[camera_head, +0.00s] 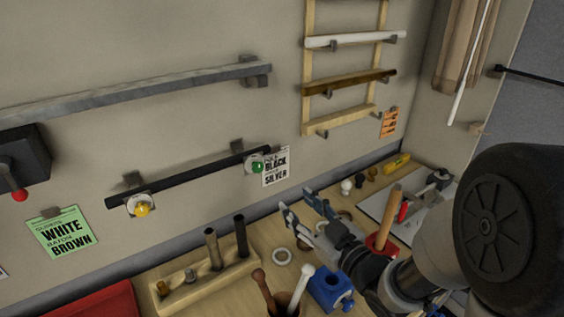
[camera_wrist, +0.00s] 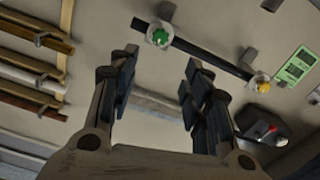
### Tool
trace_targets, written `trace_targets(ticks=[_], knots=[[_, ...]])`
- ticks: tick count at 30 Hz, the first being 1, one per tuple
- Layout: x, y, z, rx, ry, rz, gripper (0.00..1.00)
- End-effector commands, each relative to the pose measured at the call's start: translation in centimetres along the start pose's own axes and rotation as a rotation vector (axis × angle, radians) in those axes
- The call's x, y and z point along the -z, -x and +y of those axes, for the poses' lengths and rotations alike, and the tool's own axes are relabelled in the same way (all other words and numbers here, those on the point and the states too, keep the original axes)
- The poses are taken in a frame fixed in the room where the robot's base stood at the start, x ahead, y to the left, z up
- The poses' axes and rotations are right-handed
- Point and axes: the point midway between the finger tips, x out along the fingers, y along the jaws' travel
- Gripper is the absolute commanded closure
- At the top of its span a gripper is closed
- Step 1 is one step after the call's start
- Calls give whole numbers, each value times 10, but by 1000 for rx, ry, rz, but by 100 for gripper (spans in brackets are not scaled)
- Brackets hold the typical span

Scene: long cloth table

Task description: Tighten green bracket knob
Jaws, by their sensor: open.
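The green knob (camera_head: 257,167) sits on a round pale bracket at the right end of a black bar (camera_head: 195,178) on the wall. In the wrist view the green knob (camera_wrist: 160,37) is at the upper middle, beyond and above the gap between my fingers. My gripper (camera_head: 303,203) is open and empty, below and to the right of the green knob, apart from it. My fingers (camera_wrist: 155,90) are wide apart in the wrist view. A yellow knob (camera_head: 142,209) is on the bracket at the bar's left end.
A grey bar (camera_head: 140,89) runs on the wall above. A wooden rack (camera_head: 308,70) holding rods hangs to the right. The wall around the green knob is mostly clear.

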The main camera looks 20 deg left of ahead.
Motion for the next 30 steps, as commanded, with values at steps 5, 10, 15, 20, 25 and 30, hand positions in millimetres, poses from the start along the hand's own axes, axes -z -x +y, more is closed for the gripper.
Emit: trace_targets(ticks=[5, 10, 15, 20, 25, 30], knots=[[1, -17, -1, 5, 1, 8, 55], [1, -51, -2, 5, 0, 8, 55], [1, -89, -2, 4, 1, 8, 55], [1, -123, -2, 3, 0, 7, 55], [1, -152, -1, 1, 0, 6, 55], [1, -168, 0, 0, -1, 5, 55]])
